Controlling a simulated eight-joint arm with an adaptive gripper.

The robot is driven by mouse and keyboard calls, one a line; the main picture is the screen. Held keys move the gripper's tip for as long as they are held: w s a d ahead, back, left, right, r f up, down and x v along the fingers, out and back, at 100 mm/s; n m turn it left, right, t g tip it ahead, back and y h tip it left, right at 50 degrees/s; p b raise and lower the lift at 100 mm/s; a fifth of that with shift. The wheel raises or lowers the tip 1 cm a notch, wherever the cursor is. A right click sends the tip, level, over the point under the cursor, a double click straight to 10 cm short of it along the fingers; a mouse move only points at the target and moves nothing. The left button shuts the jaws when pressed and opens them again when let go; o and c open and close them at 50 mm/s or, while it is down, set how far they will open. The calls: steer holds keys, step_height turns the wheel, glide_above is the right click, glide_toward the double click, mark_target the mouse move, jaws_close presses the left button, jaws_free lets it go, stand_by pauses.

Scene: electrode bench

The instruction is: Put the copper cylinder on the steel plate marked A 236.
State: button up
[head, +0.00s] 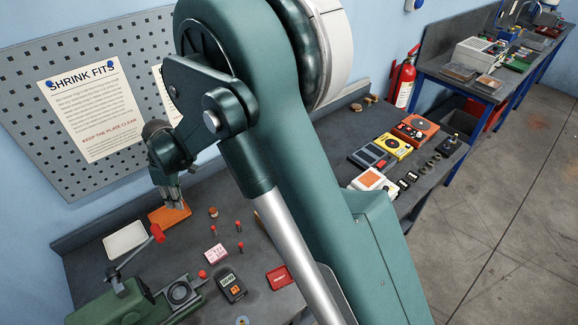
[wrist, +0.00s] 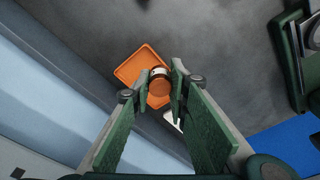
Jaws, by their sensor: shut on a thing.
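My gripper (head: 173,198) points down over an orange square tray (head: 158,217) at the back left of the bench. In the wrist view, my gripper (wrist: 158,92) is shut on the copper cylinder (wrist: 159,88), a round orange-brown piece with a pale and dark band at its far side. It overlaps the edge of the orange tray (wrist: 130,70) in that view; I cannot tell if it touches the tray. In the head view the fingers hide the cylinder. A pale flat plate or tray (head: 125,240) lies left of the orange one. No A 236 mark is readable.
Several red-topped pins (head: 239,228), a pink card box (head: 215,253), a dark meter (head: 231,287) and a green machine (head: 115,305) with a red-knobbed lever stand nearby. A pegboard (head: 150,90) rises behind. Coloured instruments (head: 415,130) stand at the right of the bench.

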steer(key=w+d+m, duration=0.2)
steer(key=w+d, duration=1.6)
steer(key=w, duration=0.3)
steer(key=w+d+m+b, duration=0.1)
steer(key=w+d, duration=0.5)
steer(key=d, duration=0.6)
steer(key=w+d+m, duration=0.1)
steer(key=w+d, duration=0.6)
steer(key=d, duration=0.5)
steer(key=shift+w+r+t+b, duration=0.25)
steer(key=shift+t+b, duration=0.05)
steer(key=shift+b, duration=0.1)
steer(key=shift+f, duration=0.1)
steer(key=shift+f, duration=3.05)
steer(key=shift+f+p, duration=0.3)
steer(key=shift+f, duration=1.55)
steer(key=shift+f, duration=0.15)
